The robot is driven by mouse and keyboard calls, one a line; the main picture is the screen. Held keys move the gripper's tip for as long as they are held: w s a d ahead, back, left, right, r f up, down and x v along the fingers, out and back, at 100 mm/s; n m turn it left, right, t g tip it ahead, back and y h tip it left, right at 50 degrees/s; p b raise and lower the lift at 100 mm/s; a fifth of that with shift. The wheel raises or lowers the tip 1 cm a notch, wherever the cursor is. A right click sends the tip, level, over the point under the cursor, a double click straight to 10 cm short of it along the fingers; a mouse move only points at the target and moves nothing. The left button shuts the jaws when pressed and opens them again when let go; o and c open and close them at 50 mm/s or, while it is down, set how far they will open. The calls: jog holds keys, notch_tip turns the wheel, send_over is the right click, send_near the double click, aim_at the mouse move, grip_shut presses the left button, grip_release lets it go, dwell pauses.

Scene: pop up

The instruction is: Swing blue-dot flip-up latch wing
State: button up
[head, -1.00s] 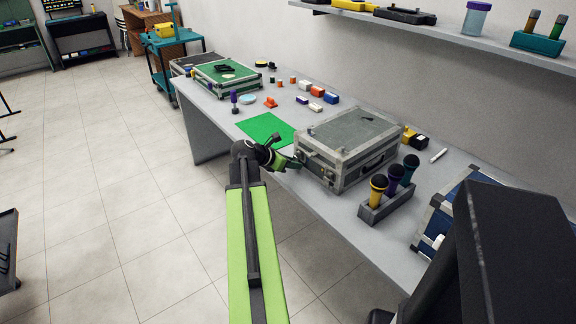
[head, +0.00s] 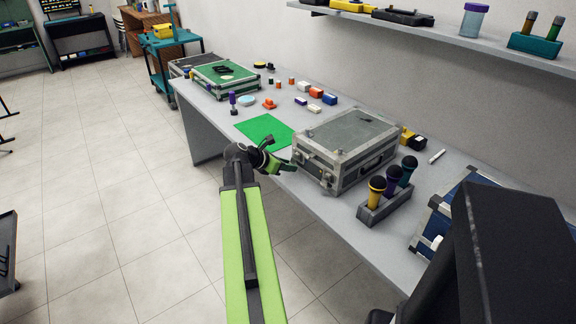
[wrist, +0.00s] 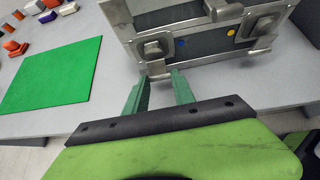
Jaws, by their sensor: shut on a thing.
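The grey metal-edged case (head: 345,140) stands closed on the table; its front fills the top of the wrist view (wrist: 205,50). A blue dot (wrist: 181,43) marks the front beside the left flip-up latch (wrist: 155,48). A yellow-orange dot (wrist: 231,32) is beside the right latch (wrist: 262,25). My gripper (wrist: 160,77) has its two green fingertips at the lower part of the blue-dot latch, shut on its wing with a gap between the fingers. The exact contact is too small to see. In the head view my gripper (head: 288,166) is at the case's near left corner.
A green mat (head: 264,130) lies left of the case, with several small coloured blocks beyond it. A holder with three microphones (head: 385,205) stands right of the case. The floor in front of the table is clear.

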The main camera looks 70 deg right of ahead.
jog(key=shift+w, duration=0.1)
jog(key=shift+c, duration=0.2)
jog(key=shift+w+a+r, duration=0.25)
jog(key=shift+a, duration=0.2)
grip_shut()
jog(key=shift+o, duration=2.2)
grip_release()
jog(key=shift+s, duration=0.1)
jog(key=p+v, duration=1)
jog(key=v, duration=0.7)
jog(key=shift+a+r, duration=0.1)
